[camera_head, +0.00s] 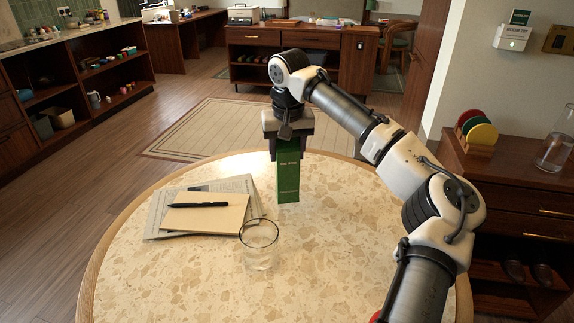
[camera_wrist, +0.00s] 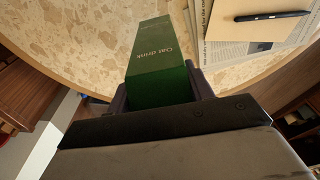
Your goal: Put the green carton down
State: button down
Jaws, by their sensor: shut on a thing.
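The green carton (camera_head: 287,178) is upright at the far part of the round speckled table (camera_head: 190,280). My gripper (camera_head: 288,140) is above it, pointing down, with its fingers shut on the carton's upper part. In the wrist view the carton (camera_wrist: 160,65), lettered "Oat drink", sits between the two fingers of my gripper (camera_wrist: 158,95). The carton's lower end appears at or just above the tabletop; I cannot tell whether it touches.
A drinking glass (camera_head: 259,247) stands in front of the carton. A notepad (camera_head: 200,218) with a black pen (camera_head: 199,204) lies on newspaper (camera_head: 240,184) at left. The table's right and front left are bare. A dark wood cabinet (camera_head: 510,185) stands at right.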

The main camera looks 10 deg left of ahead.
aim_at(287, 165)
jog(key=shift+f, duration=2.2)
jog(key=c, duration=0.6)
grip_release()
